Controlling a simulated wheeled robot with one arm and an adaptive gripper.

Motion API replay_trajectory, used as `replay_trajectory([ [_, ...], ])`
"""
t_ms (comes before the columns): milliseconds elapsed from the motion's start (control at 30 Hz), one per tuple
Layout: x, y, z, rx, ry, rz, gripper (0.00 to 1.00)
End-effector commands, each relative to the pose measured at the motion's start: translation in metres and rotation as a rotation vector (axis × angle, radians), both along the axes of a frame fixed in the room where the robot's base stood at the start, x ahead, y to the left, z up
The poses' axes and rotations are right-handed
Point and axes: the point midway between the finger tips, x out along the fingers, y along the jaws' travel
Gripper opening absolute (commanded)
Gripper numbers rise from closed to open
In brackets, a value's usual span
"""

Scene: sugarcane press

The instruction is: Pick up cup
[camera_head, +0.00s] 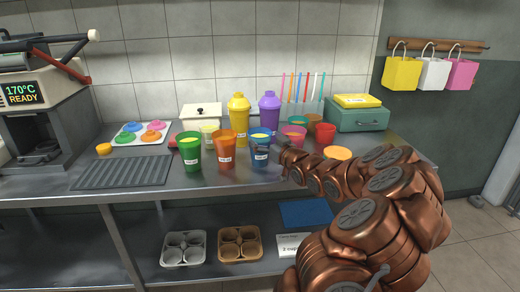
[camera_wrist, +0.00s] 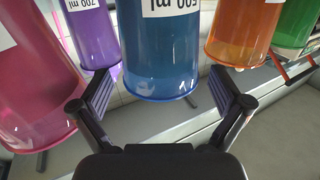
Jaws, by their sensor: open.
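A blue cup (camera_head: 260,148) with a white label and yellow contents stands upright near the counter's front edge, right of an orange cup (camera_head: 226,146) and a green cup (camera_head: 190,150). My gripper (camera_head: 280,148) is at the blue cup's right side. In the wrist view, which is upside down, the blue cup (camera_wrist: 160,55) shows a "500 ml" label and lies between the open fingers of my gripper (camera_wrist: 160,88). Gaps show between cup and fingers; how deep it sits between them is unclear. The orange cup (camera_wrist: 240,30) and green cup (camera_wrist: 298,25) are to the right there.
A purple shaker (camera_head: 268,113) and yellow shaker (camera_head: 239,118) stand behind. A pink cup (camera_head: 294,136) and red cup (camera_head: 325,138) are close to my arm. A ribbed mat (camera_head: 123,173) lies left. Cup carriers (camera_head: 240,245) sit on the lower shelf.

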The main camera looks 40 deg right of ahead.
Motion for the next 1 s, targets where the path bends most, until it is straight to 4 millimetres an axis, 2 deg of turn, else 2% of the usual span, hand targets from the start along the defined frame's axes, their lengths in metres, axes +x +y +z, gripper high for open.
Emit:
replay_trajectory([
  [267, 0.01, -0.001, -0.001, 0.001, 0.001, 0.002, 1.0],
  [700, 0.051, -0.009, 0.0, 0.001, 0.001, 0.002, 1.0],
  [1000, 0.057, -0.011, 0.0, 0.001, 0.0, 0.001, 1.0],
])
